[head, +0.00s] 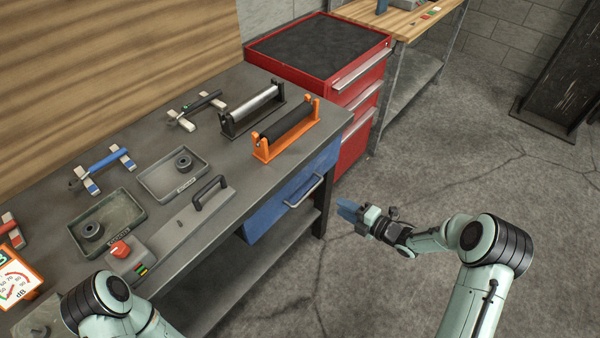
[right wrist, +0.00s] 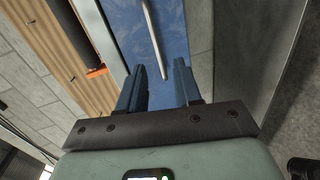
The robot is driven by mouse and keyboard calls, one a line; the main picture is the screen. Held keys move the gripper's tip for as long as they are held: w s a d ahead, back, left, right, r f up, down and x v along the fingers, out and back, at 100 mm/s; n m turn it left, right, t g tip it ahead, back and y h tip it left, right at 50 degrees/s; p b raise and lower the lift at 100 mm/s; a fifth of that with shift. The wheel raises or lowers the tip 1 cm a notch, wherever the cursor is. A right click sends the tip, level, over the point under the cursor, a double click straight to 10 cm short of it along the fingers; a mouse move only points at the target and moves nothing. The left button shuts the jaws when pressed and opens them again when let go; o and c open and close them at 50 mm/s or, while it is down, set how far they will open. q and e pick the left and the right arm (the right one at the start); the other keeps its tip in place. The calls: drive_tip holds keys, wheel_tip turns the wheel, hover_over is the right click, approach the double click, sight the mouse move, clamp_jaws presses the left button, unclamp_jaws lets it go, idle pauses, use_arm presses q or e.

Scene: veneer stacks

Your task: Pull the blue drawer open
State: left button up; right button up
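The blue drawer (head: 262,218) sits under the front edge of the grey workbench, and its front looks flush with the bench. Its pale bar handle (head: 304,190) runs along the front. In the right wrist view the blue drawer front (right wrist: 178,32) lies ahead and the handle (right wrist: 153,38) shows as a slanted bar. My right gripper (head: 346,208) is in front of the drawer, to the right of the handle and apart from it. In the right wrist view its two fingers (right wrist: 160,80) are spread with nothing between them. My left gripper is out of view; only part of that arm shows.
The workbench (head: 235,195) carries two trays, rollers on stands, a black-handled plate (head: 195,215) and a red-button box (head: 125,255). A red tool cabinet (head: 345,90) stands beyond the bench. The concrete floor (head: 390,285) in front of the drawer is clear.

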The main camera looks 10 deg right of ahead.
sight(312, 188)
drive_tip(key=shift+n, duration=0.4)
drive_tip(key=x, duration=0.4)
drive_tip(key=p+x, duration=0.1)
drive_tip(key=x, duration=0.4)
drive_tip(key=r+x, duration=0.1)
drive_tip(key=x, duration=0.3)
drive_tip(key=shift+w+a+p, duration=0.2)
drive_tip(key=shift+a+p, duration=0.05)
drive_tip(key=shift+p, duration=0.15)
clamp_jaws()
